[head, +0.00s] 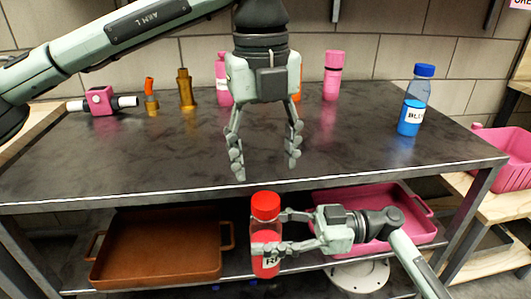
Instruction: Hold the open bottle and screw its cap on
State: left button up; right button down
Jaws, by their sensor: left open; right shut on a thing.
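A clear bottle (263,232) with red contents and a partly covered white label stands upright in front of the dark table's near edge. A red cap (265,205) sits on top of its neck; whether it is screwed tight I cannot tell. My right gripper (270,231) comes in from the right and is shut around the bottle's body, covering part of it. My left gripper (266,172) points down above the cap, with its fingers spread apart and empty. A gap shows between its fingertips and the cap.
A blue-capped bottle (411,104) stands at the table's right. Pink bottles, including one at the back (332,75), brass fittings (186,88) and a pink block on a rod (101,101) stand farther back. Below are a brown tray (150,218) and pink tray (420,208). The table's front is clear.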

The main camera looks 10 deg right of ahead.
aim_at(266, 200)
pick_arm(q)
jog(key=n, duration=0.7)
jog(key=shift+r, duration=0.2)
jog(key=shift+f, duration=0.15)
jog(key=shift+f, duration=3.85)
jog(key=shift+c, duration=0.6)
